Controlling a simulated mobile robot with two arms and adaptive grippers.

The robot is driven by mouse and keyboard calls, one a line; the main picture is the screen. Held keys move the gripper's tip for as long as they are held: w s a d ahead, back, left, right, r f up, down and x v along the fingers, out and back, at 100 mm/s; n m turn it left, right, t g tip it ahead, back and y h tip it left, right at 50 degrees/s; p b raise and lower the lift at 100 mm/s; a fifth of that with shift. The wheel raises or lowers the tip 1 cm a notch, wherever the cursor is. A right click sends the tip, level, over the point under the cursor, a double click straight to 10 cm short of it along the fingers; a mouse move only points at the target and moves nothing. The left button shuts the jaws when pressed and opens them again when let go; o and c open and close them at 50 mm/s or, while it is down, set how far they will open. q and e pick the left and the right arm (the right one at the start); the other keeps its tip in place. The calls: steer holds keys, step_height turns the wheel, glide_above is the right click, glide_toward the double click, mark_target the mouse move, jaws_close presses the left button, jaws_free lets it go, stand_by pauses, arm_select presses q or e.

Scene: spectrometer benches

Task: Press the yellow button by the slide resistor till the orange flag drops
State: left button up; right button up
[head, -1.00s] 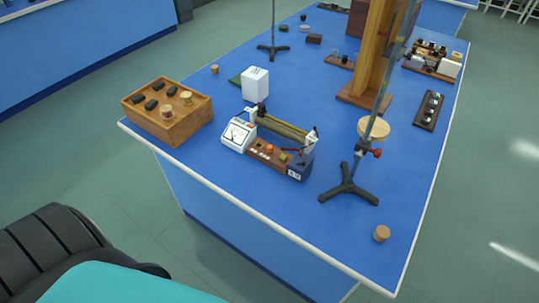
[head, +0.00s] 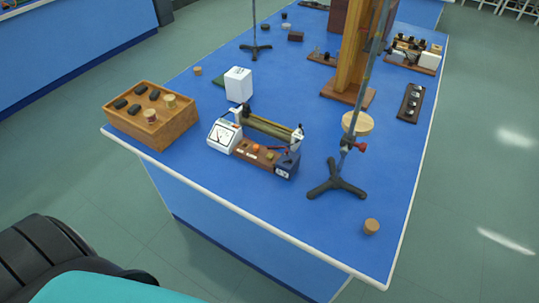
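The slide resistor (head: 272,128), a long dark-gold cylinder between black and white end supports, lies on the blue bench. In front of it is a brown wooden base (head: 243,150) with a white dial meter (head: 223,136) at its left end and a dark blue block (head: 287,164) at its right end. A small orange piece (head: 256,148) and a small yellowish round piece (head: 270,155) sit on this base. They are too small to tell surely which is button and which is flag. Neither of my grippers is in view.
A wooden box (head: 150,130) with black pieces and corks stands left on the blue bench (head: 265,205). A white block (head: 238,85) stands behind the resistor. A tripod stand (head: 335,180) and a cork (head: 371,227) are right. The bench's front strip is clear.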

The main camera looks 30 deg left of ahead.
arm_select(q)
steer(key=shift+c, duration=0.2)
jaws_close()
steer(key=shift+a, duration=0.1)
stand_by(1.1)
